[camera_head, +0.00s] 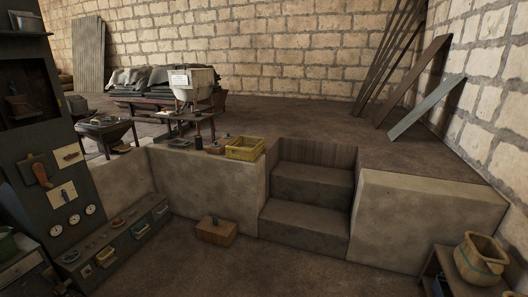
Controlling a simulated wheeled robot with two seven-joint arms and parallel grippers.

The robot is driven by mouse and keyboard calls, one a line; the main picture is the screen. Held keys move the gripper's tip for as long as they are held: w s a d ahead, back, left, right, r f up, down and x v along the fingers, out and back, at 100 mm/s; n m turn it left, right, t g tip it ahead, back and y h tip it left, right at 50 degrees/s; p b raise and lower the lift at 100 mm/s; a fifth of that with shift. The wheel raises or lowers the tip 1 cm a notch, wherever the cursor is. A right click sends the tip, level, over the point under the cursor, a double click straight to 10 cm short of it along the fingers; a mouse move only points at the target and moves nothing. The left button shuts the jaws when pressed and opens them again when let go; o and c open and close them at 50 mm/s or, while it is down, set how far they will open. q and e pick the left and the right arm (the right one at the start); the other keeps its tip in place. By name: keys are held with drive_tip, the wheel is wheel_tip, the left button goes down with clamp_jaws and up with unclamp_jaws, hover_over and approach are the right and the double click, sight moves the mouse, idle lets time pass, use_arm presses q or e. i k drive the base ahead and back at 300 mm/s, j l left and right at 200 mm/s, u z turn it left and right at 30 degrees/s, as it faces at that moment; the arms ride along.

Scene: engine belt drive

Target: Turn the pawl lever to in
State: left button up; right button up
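I cannot pick out the pawl lever for certain. A dark upright panel (35,120) stands at the left edge. It carries an orange-brown handle-like part (40,175), a pale plate with a small reddish part (68,155), another pale plate (63,194) and several round white dials (73,219). These parts are too small to tell which way any lever is set. Neither of my grippers can be made out in this view.
Below the panel is a drawer ledge (115,235). A wooden box (216,231) sits on the floor before a low stone wall (205,185). Steps (308,190) rise at the centre. A yellow crate (245,148) sits on the wall. A clay pot (480,258) stands at right.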

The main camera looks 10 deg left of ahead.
sight(69, 156)
drive_tip(key=i+j+u, duration=0.1)
drive_tip(key=i+u, duration=0.6)
drive_tip(key=u, duration=0.15)
drive_tip(key=i+u, duration=0.45)
drive_tip(key=i+l+u, duration=0.2)
drive_tip(key=u, duration=0.25)
drive_tip(key=i+l+u, duration=0.2)
drive_tip(key=i, duration=0.4)
drive_tip(key=i+l+u, duration=0.15)
drive_tip(key=i, duration=0.45)
